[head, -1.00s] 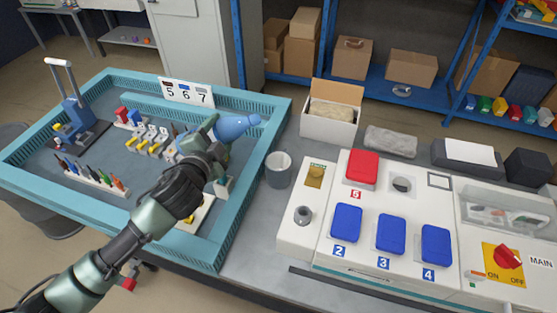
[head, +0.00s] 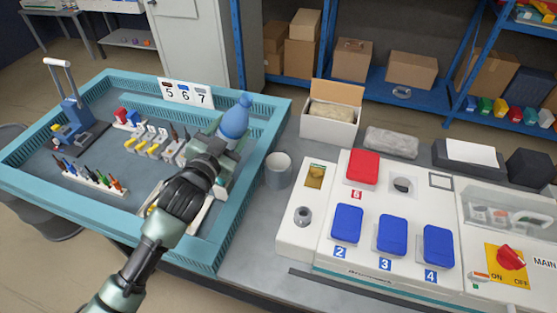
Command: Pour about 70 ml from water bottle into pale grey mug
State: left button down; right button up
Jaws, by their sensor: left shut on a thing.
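The blue water bottle (head: 235,121) is in my left gripper (head: 229,146), over the right part of the teal-rimmed tray. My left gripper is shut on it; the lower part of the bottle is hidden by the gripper. The bottle stands nearly upright, its narrow top leaning slightly right. The pale grey mug (head: 278,170) stands upright on the grey bench, right of the tray and of the bottle, apart from both. Its opening faces up; I cannot make out a water level in it. My right gripper is not in view.
The teal tray (head: 273,121) holds tools, small parts and a 5-6-7 sign (head: 187,93). A white panel (head: 320,240) with blue and red covers is close right of the mug. An open carton (head: 330,127) stands behind the mug.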

pick_arm(q)
jog(key=shift+d+r+n+h+p, duration=0.2)
jog(key=shift+r+n+p, duration=0.1)
jog(key=shift+r+n, duration=0.25)
jog(key=shift+d+r+n+h+p, duration=0.1)
jog(key=shift+r+n+h+p, duration=0.25)
jog(key=shift+n, duration=0.3)
jog(key=shift+f+n+t+b, duration=0.2)
jog(key=shift+n+t+b, duration=0.1)
jog(key=shift+n+b, duration=0.15)
jog(key=shift+d+n, duration=0.25)
jog(key=shift+n, duration=0.4)
jog(key=shift+a+r, duration=0.1)
dwell(0.9)
